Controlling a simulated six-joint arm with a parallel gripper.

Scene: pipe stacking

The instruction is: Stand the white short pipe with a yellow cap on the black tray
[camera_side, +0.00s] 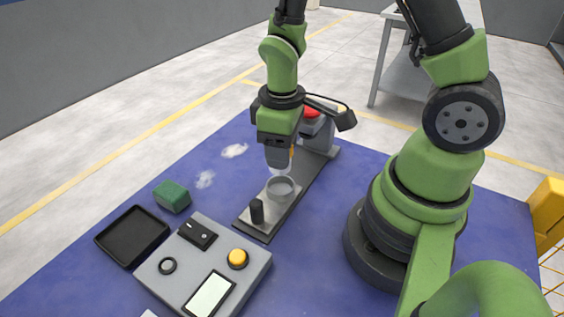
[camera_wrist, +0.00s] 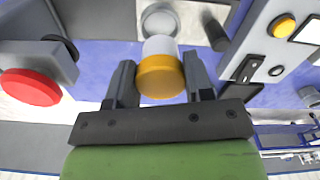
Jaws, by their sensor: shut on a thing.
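The white short pipe with a yellow cap is between my gripper's fingers; in the wrist view its yellow cap (camera_wrist: 160,78) faces the camera and its white body (camera_wrist: 160,46) points away. My gripper (camera_side: 279,158) is shut on it, with one finger on each side, pointing down. In the side view the pipe's pale lower end (camera_side: 278,170) shows just above a round grey holder (camera_side: 281,188); whether it touches the holder is unclear. Most of the pipe is hidden there by the gripper. The black tray (camera_side: 132,236) lies empty on the blue mat at the left.
The holder sits on a grey plate with a black post (camera_side: 257,211). A control box (camera_side: 205,271) with a yellow button stands beside the tray, and a green block (camera_side: 172,196) lies behind it. A red button (camera_side: 311,112) is behind my gripper. Whitish patches mark the mat.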

